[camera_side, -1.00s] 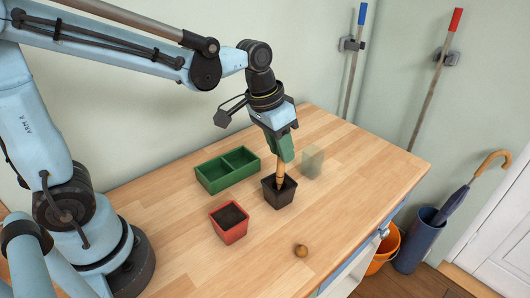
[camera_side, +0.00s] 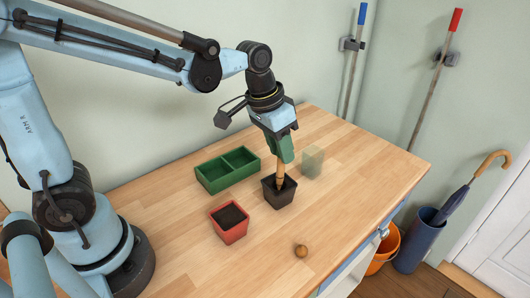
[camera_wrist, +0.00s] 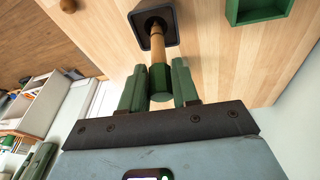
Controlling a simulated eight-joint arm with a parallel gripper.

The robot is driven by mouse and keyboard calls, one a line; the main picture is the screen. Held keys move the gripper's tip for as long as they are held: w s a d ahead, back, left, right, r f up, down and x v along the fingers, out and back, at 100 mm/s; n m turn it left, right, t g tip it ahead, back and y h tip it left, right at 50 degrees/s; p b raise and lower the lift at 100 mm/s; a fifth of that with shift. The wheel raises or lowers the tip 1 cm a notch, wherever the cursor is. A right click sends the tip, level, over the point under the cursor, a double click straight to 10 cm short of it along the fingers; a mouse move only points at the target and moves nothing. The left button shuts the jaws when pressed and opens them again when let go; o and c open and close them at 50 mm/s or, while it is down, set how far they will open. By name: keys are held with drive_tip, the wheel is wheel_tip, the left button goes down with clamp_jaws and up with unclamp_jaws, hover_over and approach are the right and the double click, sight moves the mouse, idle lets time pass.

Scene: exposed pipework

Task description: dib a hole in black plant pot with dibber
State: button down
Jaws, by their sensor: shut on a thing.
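The black plant pot (camera_side: 279,194) stands upright on the wooden worktop, and dark soil shows inside it. The dibber (camera_side: 281,170) has a tan wooden shaft and is held nearly upright over the pot, with its lower end inside the pot's rim. In the wrist view the dibber (camera_wrist: 160,52) runs from between the fingers into the black pot (camera_wrist: 141,32). Its tip is hidden in the dark inside, so its depth cannot be told. My gripper (camera_side: 283,150) is shut on the dibber's green handle end, and its green fingers (camera_wrist: 159,85) flank it in the wrist view.
A red pot (camera_side: 230,222) of soil stands left of the black pot. A green two-compartment tray (camera_side: 228,170) lies behind. A clear block (camera_side: 313,161) stands to the right. A small brown ball (camera_side: 301,251) is near the front edge. The right worktop is clear.

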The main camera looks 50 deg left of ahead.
drive_tip(key=shift+r, duration=0.1)
drive_tip(key=shift+r, duration=3.4)
